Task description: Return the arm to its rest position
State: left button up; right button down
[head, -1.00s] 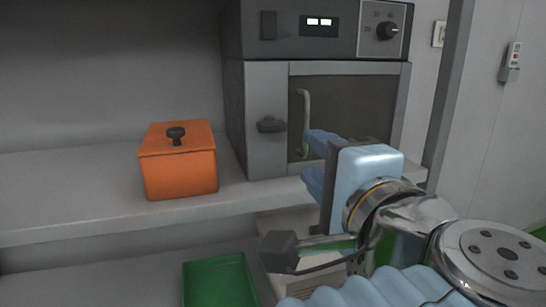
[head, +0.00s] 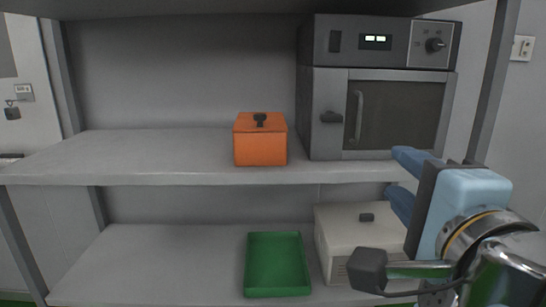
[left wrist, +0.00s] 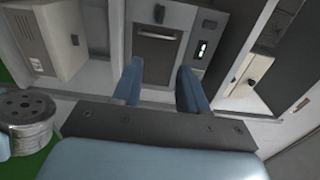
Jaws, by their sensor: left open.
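My left gripper (head: 402,182) is at the right of the head view, in front of the shelf and below the grey oven. Its two blue fingers are apart with nothing between them. In the left wrist view the open fingers (left wrist: 161,88) point toward the oven front (left wrist: 158,45), and the gap between them is empty. A part of my arm is at the lower right of the head view. My right gripper is not in view.
The grey oven (head: 379,60) and an orange lidded box (head: 260,145) stand on the upper shelf (head: 150,160). A green tray (head: 277,292) and a white box (head: 345,235) are on the lower shelf. The left part of both shelves is clear.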

pick_arm(q)
jog(key=w+f+m+g, duration=0.1)
jog(key=w+f+g, duration=0.2)
jog(key=w+f, duration=0.55)
jog(key=w+f+m+g, duration=0.1)
jog(key=w+f+g, duration=0.2)
jog(key=f, duration=1)
jog(key=w+a+f+n+g, duration=0.1)
jog(key=a+f+g, duration=0.2)
jog(key=f, duration=0.7)
jog(key=w+a+f+n+g, duration=0.1)
jog(key=a+f+g, duration=0.15)
jog(key=f, duration=0.75)
jog(key=s+a+f+n+g+h, duration=0.1)
jog(key=s+a+f+n, duration=0.4)
jog(key=f, duration=0.5)
jog(key=s+a+f+n+g+h, duration=0.2)
jog(key=s+a+f+n, duration=0.3)
jog(key=a+f+n, duration=0.3)
jog(key=s+a+f+n+g+h, duration=0.1)
jog(key=s+a+f+n+g, duration=0.2)
jog(key=f, duration=0.9)
jog(key=s+a+n, duration=0.1)
jog(key=a+n, duration=0.2)
jog(key=a, duration=0.1)
jog(key=shift+s+n+h, duration=0.3)
jog(key=shift+s+h, duration=0.1)
jog(key=shift+a, duration=0.1)
